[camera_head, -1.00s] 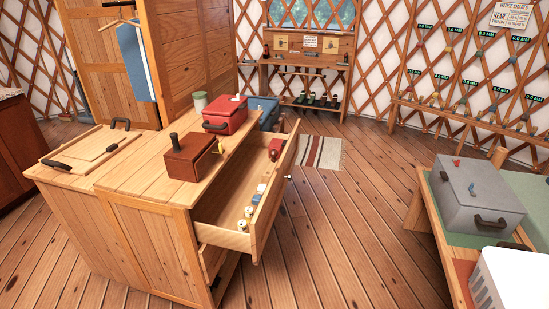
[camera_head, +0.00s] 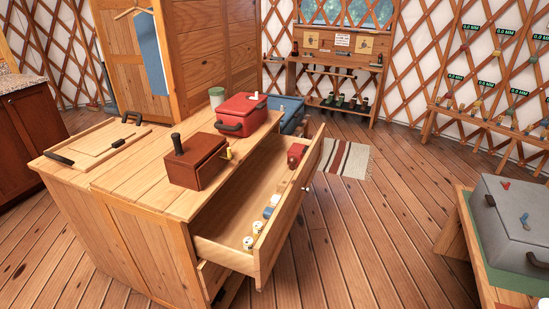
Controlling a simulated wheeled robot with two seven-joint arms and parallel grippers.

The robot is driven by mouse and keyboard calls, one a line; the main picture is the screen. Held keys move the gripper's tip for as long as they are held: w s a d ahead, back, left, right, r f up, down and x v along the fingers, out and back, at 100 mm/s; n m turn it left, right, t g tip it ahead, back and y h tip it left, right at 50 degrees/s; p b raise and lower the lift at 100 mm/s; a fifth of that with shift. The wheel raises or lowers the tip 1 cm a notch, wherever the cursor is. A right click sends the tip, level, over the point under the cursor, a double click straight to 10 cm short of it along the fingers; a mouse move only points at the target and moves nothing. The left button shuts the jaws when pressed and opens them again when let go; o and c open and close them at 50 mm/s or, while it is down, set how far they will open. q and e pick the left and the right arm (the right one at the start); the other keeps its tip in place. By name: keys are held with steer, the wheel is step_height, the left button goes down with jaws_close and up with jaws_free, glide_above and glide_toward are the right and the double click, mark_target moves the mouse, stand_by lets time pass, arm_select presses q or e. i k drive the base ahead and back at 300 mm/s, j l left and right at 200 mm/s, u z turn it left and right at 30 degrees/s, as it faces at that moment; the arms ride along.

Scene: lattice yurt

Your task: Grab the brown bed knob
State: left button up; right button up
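I cannot make out a brown bed knob in this view. The open drawer (camera_head: 291,221) of the wooden cabinet (camera_head: 140,242) holds several small spools (camera_head: 257,227) in white, yellow and blue, and a red item (camera_head: 296,154) at its far end. A brown box (camera_head: 196,162) with a dark upright knob-like handle (camera_head: 177,144) stands on the cabinet top.
A red toolbox (camera_head: 241,115), a pale green canister (camera_head: 216,97) and a framed board (camera_head: 98,145) are also on the cabinet. A grey box (camera_head: 505,235) stands on a table at right. Bare floor (camera_head: 385,225) lies between.

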mark_target(293, 160)
steer(key=i+l+u, duration=0.35)
steer(key=i+l, duration=0.15)
steer(key=i+l+u, duration=0.35)
steer(key=l, duration=0.25)
steer(key=i+l+u, duration=0.4)
steer(key=l, duration=0.3)
steer(key=i+l+u, duration=0.15)
steer(key=l, duration=0.25)
steer(key=l+u, duration=0.2)
steer(key=l, duration=0.2)
steer(key=i, duration=0.05)
